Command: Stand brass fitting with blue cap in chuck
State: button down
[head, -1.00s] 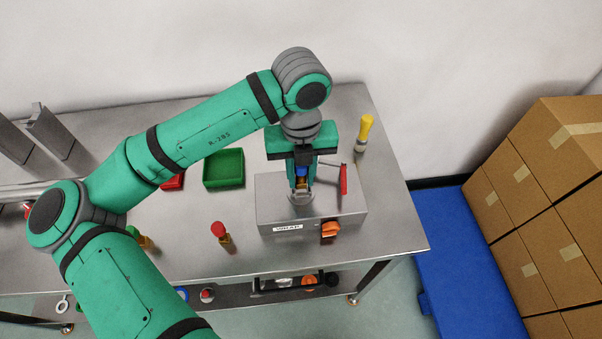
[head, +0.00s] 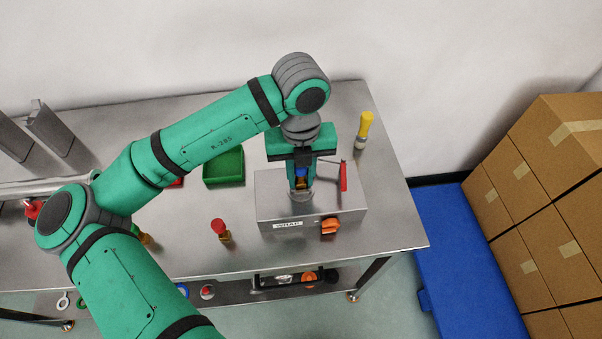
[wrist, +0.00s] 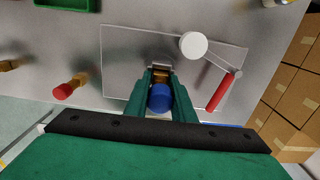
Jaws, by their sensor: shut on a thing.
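The brass fitting (head: 301,183) with the blue cap (head: 302,171) is between the fingers of my gripper (head: 301,178), which is shut on it. It stands about upright over the chuck (head: 301,195) on top of the grey machine box. In the wrist view the blue cap (wrist: 159,98) shows between the two green fingers, with a bit of brass fitting (wrist: 161,76) beyond it. The fingers hide most of the fitting, and I cannot tell whether its foot is seated in the chuck.
A green tray (head: 223,167) and a yellow-capped fitting (head: 363,130) are farther back. Brown boxes (head: 560,170) stand at right.

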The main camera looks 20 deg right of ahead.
jog(key=shift+r, duration=0.35)
dwell(3.3)
jog(key=shift+r, duration=2.15)
